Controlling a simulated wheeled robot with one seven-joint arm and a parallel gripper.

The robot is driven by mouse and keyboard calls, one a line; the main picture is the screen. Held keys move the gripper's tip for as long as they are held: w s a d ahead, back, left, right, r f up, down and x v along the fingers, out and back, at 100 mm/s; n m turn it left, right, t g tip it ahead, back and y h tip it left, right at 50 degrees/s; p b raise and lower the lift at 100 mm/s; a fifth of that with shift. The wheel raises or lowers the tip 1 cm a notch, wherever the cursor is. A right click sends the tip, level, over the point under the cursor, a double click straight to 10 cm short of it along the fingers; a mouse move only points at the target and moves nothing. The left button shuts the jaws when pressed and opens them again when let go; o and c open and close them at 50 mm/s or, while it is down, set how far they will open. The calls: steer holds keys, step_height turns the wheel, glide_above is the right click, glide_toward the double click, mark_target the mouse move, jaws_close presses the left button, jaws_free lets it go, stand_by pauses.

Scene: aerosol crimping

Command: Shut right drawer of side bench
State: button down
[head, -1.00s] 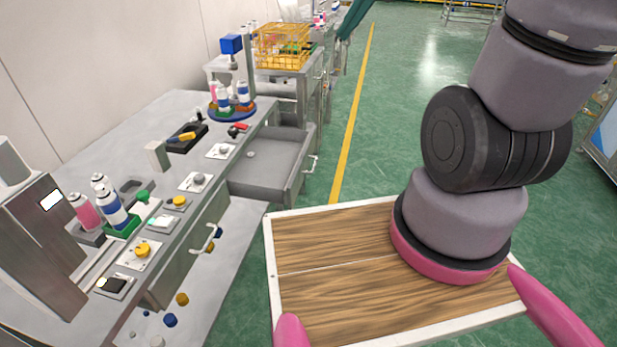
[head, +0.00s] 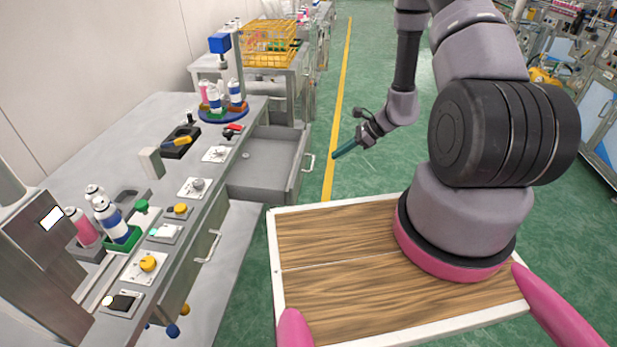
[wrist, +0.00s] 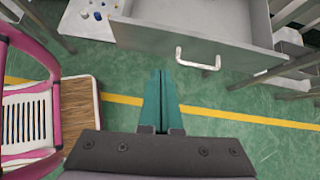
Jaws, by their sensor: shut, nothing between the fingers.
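The right drawer (head: 268,168) of the side bench (head: 150,120) stands pulled out, and its grey tray is open at the top. Its handle (head: 308,162) is on the front panel, facing the aisle. In the wrist view the drawer front (wrist: 190,50) and its white handle (wrist: 198,60) show ahead of my gripper. My gripper (head: 338,155) is shut and empty, with its green fingers together. It is apart from the drawer, out over the aisle to the right of the handle. The fingers also show in the wrist view (wrist: 161,85).
The left drawer (head: 190,262) looks closed. The benchtop carries cans, a blue turntable (head: 223,117) and control plates. A yellow wire basket (head: 268,45) stands on the bench behind. The green floor right of the drawer is clear.

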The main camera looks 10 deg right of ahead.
step_height(320, 180, down, 4)
steer(key=s+m, duration=0.1)
glide_toward(299, 182)
steer(key=x, duration=0.5)
steer(key=shift+d+f, duration=0.2)
steer(key=shift+f, duration=0.35)
steer(key=shift+w+a, duration=0.15)
steer(key=shift+a, duration=0.25)
steer(key=shift+a, duration=0.1)
steer(key=w+a, duration=0.2)
steer(key=a, duration=0.5)
steer(key=w+a, duration=0.2)
steer(key=a, duration=0.5)
steer(key=w+a, duration=0.3)
steer(key=a, duration=0.4)
steer(key=shift+w+a+r, duration=0.1)
steer(key=shift+a, duration=0.15)
